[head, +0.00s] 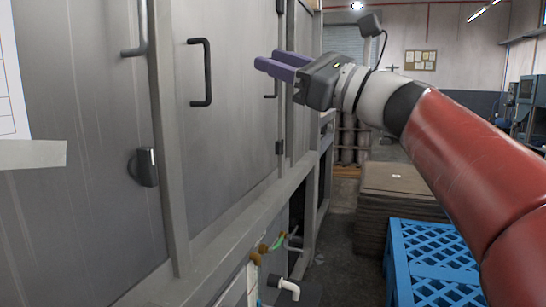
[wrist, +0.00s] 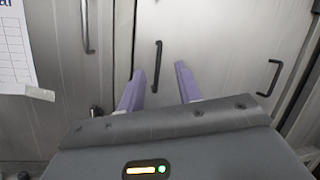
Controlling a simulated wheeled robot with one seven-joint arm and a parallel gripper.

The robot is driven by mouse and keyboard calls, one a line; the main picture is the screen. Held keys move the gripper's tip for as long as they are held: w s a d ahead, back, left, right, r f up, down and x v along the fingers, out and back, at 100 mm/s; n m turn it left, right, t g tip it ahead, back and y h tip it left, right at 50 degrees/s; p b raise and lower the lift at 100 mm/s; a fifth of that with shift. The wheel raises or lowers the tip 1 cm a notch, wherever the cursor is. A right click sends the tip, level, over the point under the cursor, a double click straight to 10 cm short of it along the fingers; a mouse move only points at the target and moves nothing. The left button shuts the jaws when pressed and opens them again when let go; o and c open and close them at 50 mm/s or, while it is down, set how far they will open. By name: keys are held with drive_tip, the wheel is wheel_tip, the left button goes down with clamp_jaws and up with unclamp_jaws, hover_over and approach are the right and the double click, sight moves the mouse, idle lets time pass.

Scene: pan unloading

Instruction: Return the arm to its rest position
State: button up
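My gripper (head: 273,66) is raised in front of the tall grey metal cabinet doors, at the end of my red arm. Its two purple fingers also show in the wrist view (wrist: 158,90), spread apart with nothing between them. Behind the gap, a black door handle (wrist: 157,66) stands apart from the fingers. No pan is in view.
The grey cabinet (head: 235,120) fills the left side, with black handles (head: 201,73) and a latch (head: 147,167) sticking out. A blue plastic pallet (head: 430,255) and a stack of brown sheets (head: 400,195) stand below my arm. Floor shows between cabinet and stack.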

drive_tip(key=s+f+n+g+h, duration=0.1)
drive_tip(key=s+f+n+h, duration=0.15)
drive_tip(key=f, duration=0.55)
drive_tip(key=s+d+f+n+h, duration=0.1)
drive_tip(key=s+f+n+h, duration=0.2)
drive_tip(key=f, duration=0.6)
drive_tip(key=s+f+n+g+h, duration=0.1)
drive_tip(key=s+f+n+h, duration=0.15)
drive_tip(key=f+h, duration=0.4)
drive_tip(key=s+d+f+n+g+h, duration=0.1)
drive_tip(key=s+d+f+n+h, duration=0.1)
drive_tip(key=f, duration=0.5)
drive_tip(key=s+d+f+n+h, duration=0.2)
drive_tip(key=s+d+f+n, duration=0.3)
drive_tip(key=d+f, duration=0.1)
drive_tip(key=s+d+f+n+g+h+p, duration=0.1)
drive_tip(key=s+d+f+n+h, duration=0.2)
drive_tip(key=f, duration=0.6)
drive_tip(key=shift+s+d+n+g, duration=0.3)
drive_tip(key=shift+s+d+n, duration=0.25)
drive_tip(key=shift+d+n, duration=0.4)
drive_tip(key=shift+d, duration=0.1)
